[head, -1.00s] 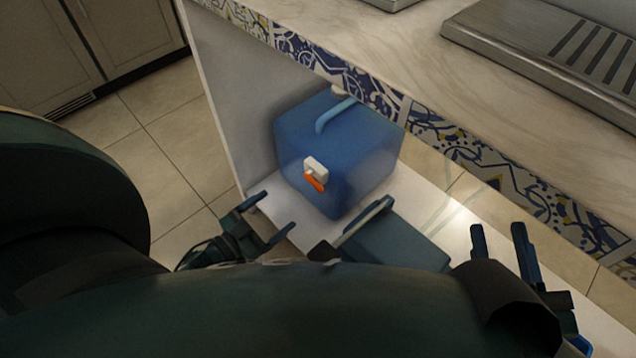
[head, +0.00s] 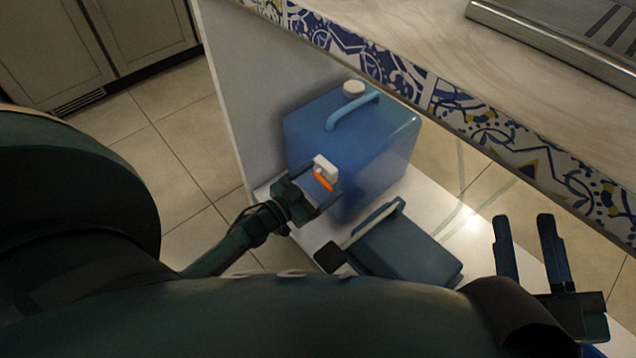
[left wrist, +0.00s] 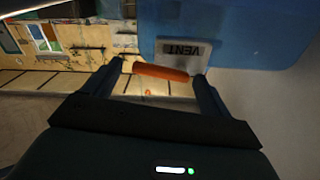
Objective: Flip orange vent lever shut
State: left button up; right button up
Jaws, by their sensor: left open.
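The blue water container (head: 355,150) stands upright on the white shelf. Its orange vent lever (head: 323,181) sticks out from a white block (head: 326,165) on its front face. In the left wrist view the orange lever (left wrist: 160,72) lies across the gap between the two fingertips, by an upside-down "VENT" label (left wrist: 183,52). My left gripper (head: 323,192) is open with its fingertips around or just short of the lever; I cannot tell whether they touch it. My right gripper (head: 523,218) is open and empty at the lower right, away from the container.
A white side panel (head: 235,90) stands at left. The countertop with patterned tile edge (head: 450,105) overhangs above right. Tiled floor lies open at left.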

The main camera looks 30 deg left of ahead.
pick_arm(q)
jog(key=shift+c, duration=0.4)
jog(key=c, duration=0.9)
jog(key=shift+r+n+p, duration=0.3)
jog(key=shift+r+p, duration=0.05)
jog(key=shift+p, duration=0.3)
jog(key=shift+n+p, duration=0.35)
jog(key=shift+n, duration=0.35)
jog(key=shift+f, duration=0.1)
pick_arm(e)
jog(key=shift+s+d+f+g+h, duration=0.1)
jog(key=shift+s+f+g+h, duration=0.15)
jog(key=shift+f+h, duration=0.35)
pick_arm(q)
jog(key=o, duration=1)
pick_arm(e)
jog(key=shift+w+r, duration=0.1)
